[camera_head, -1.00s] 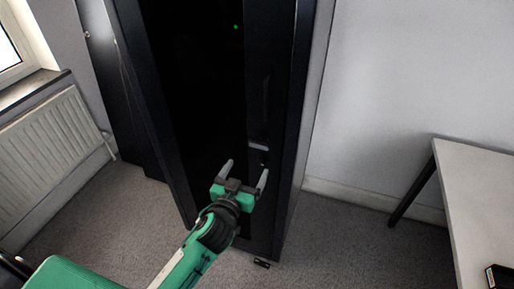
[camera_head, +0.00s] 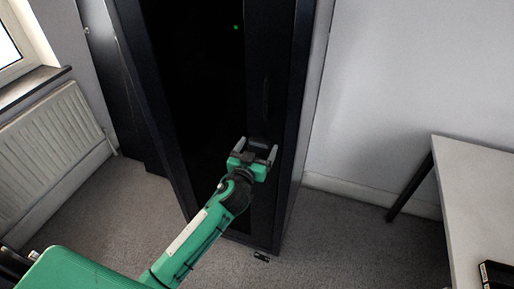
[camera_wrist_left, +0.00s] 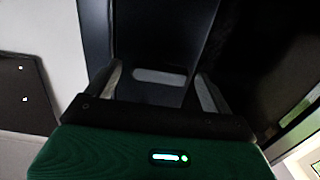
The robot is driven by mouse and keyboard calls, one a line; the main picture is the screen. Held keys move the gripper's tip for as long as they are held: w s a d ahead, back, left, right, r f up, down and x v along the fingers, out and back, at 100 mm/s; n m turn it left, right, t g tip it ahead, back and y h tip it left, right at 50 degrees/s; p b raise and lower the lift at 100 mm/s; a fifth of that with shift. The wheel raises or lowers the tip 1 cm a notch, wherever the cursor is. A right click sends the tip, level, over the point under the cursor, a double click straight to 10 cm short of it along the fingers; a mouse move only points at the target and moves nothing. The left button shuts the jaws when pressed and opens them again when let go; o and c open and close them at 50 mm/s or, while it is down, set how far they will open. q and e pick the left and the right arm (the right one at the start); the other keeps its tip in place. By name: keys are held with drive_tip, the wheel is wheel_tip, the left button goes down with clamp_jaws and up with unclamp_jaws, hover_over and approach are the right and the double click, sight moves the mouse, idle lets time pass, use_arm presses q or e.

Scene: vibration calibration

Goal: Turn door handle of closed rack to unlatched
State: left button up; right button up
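The tall black rack (camera_head: 291,120) stands closed against the wall, with its dark door facing me. Its handle (camera_head: 258,143) is on the right part of the door and is hard to make out against the black. In the left wrist view a pale rounded piece of the handle (camera_wrist_left: 160,77) shows between my fingers. My left gripper (camera_head: 257,148) is open, with one finger on each side of the handle's lower part. I cannot tell whether the fingers touch it. My right gripper is not in view.
A small green light (camera_head: 236,27) glows high on the rack. A white table (camera_head: 475,190) with a black tray (camera_head: 497,275) stands at the right. A radiator (camera_head: 50,140) is under the window at the left. The carpet between rack and table is clear.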

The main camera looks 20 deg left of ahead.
use_arm(q)
drive_tip(key=c, duration=0.9)
drive_tip(key=shift+m, duration=0.3)
drive_tip(key=m, duration=0.3)
drive_tip(key=shift+m, duration=0.3)
drive_tip(key=m+p, duration=0.1)
drive_tip(key=m, duration=0.3)
drive_tip(key=shift+m, duration=0.3)
drive_tip(key=m+p, duration=0.1)
drive_tip(key=m, duration=0.3)
drive_tip(key=shift+m, duration=0.3)
drive_tip(key=shift+m+p, duration=0.45)
drive_tip(key=shift+m, duration=1.75)
